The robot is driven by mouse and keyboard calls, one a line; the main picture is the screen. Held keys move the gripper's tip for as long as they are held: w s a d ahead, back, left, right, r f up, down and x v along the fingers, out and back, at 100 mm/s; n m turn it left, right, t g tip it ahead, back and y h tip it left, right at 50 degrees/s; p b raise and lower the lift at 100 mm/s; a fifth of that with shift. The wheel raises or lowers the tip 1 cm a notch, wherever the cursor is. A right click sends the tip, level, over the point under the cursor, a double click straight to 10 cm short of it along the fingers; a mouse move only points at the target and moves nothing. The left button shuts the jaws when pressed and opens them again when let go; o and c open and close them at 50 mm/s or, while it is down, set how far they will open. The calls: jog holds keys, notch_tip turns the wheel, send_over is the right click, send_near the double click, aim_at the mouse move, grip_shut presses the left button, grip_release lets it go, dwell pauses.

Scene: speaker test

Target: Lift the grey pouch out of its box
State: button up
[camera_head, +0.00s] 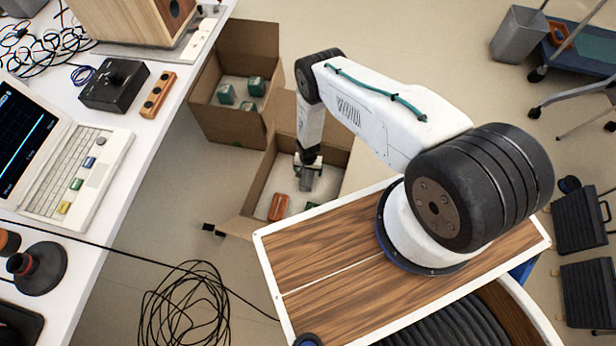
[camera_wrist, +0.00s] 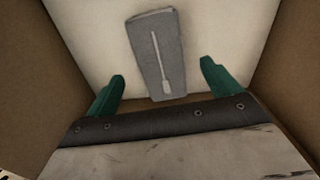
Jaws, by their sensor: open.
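The grey pouch (camera_wrist: 158,50) is a flat slab with a pale line-shaped mark. In the wrist view it lies on the pale floor of an open cardboard box (camera_head: 263,172), whose brown walls (camera_wrist: 287,75) rise on both sides. My gripper (camera_wrist: 162,72) is open, with one green finger on each side of the pouch's lower end and gaps between. I cannot tell how far the fingertips are above it. In the head view my gripper (camera_head: 307,163) reaches down into the box and partly hides what lies below it.
An orange item (camera_head: 278,207) and a green item (camera_head: 311,206) are in the same box near its front. A second cardboard box (camera_head: 232,122) with several green items stands behind it. The white table (camera_head: 140,130) is to the left. Black cable (camera_head: 185,305) lies coiled on the floor.

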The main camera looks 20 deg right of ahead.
jog(key=shift+w+f, duration=0.1)
jog(key=shift+f, duration=2.05)
jog(key=c, duration=1.1)
jog(key=shift+o, duration=0.2)
jog(key=shift+r, duration=0.15)
notch_tip(320, 180, up, 10)
jog(key=shift+f, duration=0.1)
notch_tip(320, 180, up, 29)
send_over(308, 174)
jog(key=shift+a+f, duration=0.1)
jog(key=shift+f, duration=0.05)
